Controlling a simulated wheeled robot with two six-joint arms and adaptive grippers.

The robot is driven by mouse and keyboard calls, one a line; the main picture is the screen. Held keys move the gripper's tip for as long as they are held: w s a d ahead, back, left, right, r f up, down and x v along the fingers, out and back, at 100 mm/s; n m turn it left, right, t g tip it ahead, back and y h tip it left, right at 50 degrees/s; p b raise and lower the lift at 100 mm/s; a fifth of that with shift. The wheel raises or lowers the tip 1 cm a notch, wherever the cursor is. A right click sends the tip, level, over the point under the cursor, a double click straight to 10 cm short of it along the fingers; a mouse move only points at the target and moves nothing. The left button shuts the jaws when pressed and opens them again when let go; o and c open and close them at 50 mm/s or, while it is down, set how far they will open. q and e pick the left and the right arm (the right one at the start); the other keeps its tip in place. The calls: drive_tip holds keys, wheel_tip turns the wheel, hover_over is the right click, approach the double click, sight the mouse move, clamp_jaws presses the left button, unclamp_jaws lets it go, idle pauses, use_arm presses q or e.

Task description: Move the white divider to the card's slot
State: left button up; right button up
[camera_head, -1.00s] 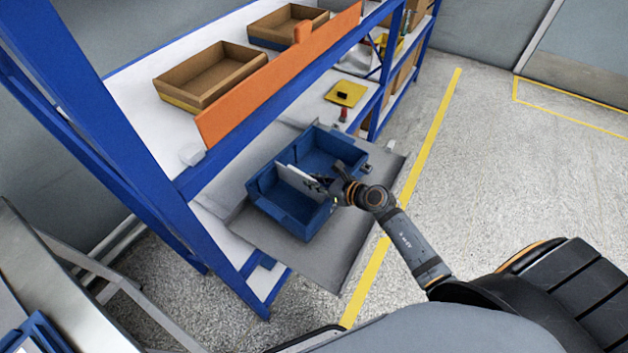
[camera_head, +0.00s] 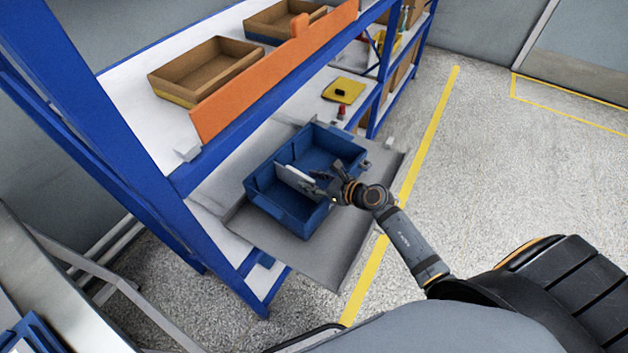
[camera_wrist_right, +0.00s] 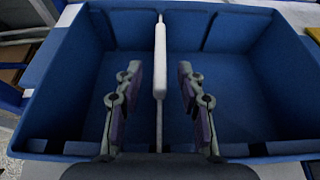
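The white divider (camera_head: 295,178) stands upright in the blue bin (camera_head: 262,197), splitting it into two parts. In the right wrist view the divider (camera_wrist_right: 160,62) runs from the far wall towards me. My right gripper (camera_head: 326,183) is over the near side of the bin. In the right wrist view its fingers (camera_wrist_right: 160,88) are open, one on each side of the divider, with a gap on both sides. I cannot make out a card or its slot. My left gripper is not in view.
The bin sits on a grey pull-out shelf (camera_head: 338,250) of a blue rack. An orange board (camera_head: 270,80) and cardboard boxes (camera_head: 205,70) are on the shelf above. A yellow item (camera_head: 343,91) and a small red item (camera_head: 341,112) are behind the bin. Floor at right is clear.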

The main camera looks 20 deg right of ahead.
drive_tip(key=v, duration=1.2)
idle(0.5)
